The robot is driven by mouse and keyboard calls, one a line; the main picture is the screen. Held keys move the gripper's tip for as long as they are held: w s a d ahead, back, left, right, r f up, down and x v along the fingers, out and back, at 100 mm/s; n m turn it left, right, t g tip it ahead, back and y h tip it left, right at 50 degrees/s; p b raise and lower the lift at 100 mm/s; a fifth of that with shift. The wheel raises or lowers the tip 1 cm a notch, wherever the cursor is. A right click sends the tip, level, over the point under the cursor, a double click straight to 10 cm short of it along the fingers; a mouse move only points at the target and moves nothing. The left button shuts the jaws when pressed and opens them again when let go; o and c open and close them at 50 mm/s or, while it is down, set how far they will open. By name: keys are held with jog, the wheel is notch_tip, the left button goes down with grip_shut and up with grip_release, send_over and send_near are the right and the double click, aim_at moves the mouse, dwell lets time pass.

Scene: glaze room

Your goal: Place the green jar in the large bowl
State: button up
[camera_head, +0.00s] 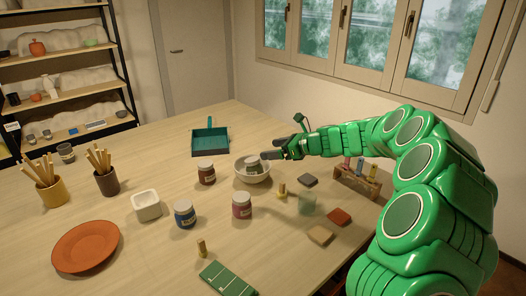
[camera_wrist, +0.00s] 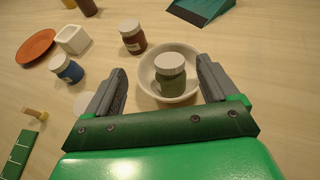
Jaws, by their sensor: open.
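The green jar (camera_wrist: 171,81) has a pale lid and a dull green body. It is inside the large bowl (camera_wrist: 146,68), a round white bowl. In the head view the jar (camera_head: 254,165) leans in the bowl (camera_head: 253,178). My gripper (camera_wrist: 160,75) is open, with one finger at each side of the bowl area and the jar between them in the picture. In the head view my gripper (camera_head: 276,150) is beside the bowl's right rim, close to the jar. I see no finger touching the jar.
A teal dustpan (camera_head: 210,140) lies behind. A white square pot (camera_head: 146,205) and an orange plate (camera_head: 86,246) are at left. A small rack (camera_head: 357,182) stands at right.

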jog(key=shift+v, duration=1.55)
